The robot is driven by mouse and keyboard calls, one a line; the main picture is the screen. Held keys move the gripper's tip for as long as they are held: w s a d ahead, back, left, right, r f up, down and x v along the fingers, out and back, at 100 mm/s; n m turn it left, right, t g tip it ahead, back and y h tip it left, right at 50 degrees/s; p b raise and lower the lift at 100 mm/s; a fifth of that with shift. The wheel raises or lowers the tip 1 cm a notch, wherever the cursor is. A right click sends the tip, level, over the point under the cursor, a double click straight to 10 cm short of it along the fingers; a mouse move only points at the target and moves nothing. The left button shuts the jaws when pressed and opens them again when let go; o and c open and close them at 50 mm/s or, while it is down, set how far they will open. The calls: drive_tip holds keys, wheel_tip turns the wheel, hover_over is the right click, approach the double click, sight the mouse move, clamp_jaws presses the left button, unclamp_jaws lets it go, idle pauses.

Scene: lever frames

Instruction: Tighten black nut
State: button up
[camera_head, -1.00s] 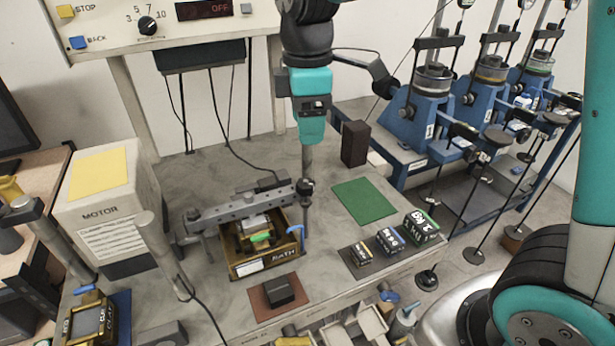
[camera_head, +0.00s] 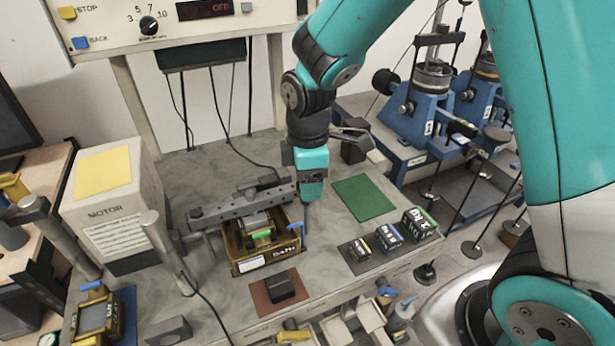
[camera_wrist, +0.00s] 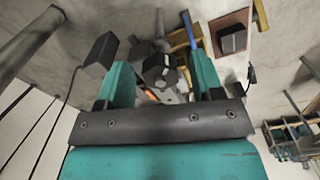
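In the wrist view a black hexagonal nut (camera_wrist: 160,70) shows between my gripper's two teal fingers (camera_wrist: 160,82), with gaps on both sides. My gripper (camera_head: 306,200) is open. In the head view it points down at the right end of the grey perforated beam (camera_head: 235,205), and it hides the nut there. I cannot tell how far the nut is below the fingertips. The beam lies across the back of a wooden tray (camera_head: 236,270) marked BATH. A blue hook-shaped handle (camera_head: 296,227) stands at the tray's right side.
A black block (camera_head: 280,287) lies on a brown mat in front. A green mat (camera_head: 363,197) is bare, and labelled weights (camera_head: 388,236) stand right of the tray. A motor box (camera_head: 105,205) and a grey post (camera_head: 168,255) stand left. Blue lever machines (camera_head: 415,125) stand behind right.

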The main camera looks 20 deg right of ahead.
drive_tip(key=c, duration=0.9)
drive_tip(key=shift+m, duration=0.3)
drive_tip(key=m, duration=0.3)
drive_tip(key=shift+m, duration=0.3)
drive_tip(key=m, duration=0.4)
drive_tip(key=shift+s+a, duration=0.1)
drive_tip(key=m, duration=0.5)
drive_tip(key=shift+p, duration=0.35)
drive_tip(key=m, duration=0.4)
drive_tip(key=shift+a+m, duration=0.15)
drive_tip(key=shift+m, duration=0.15)
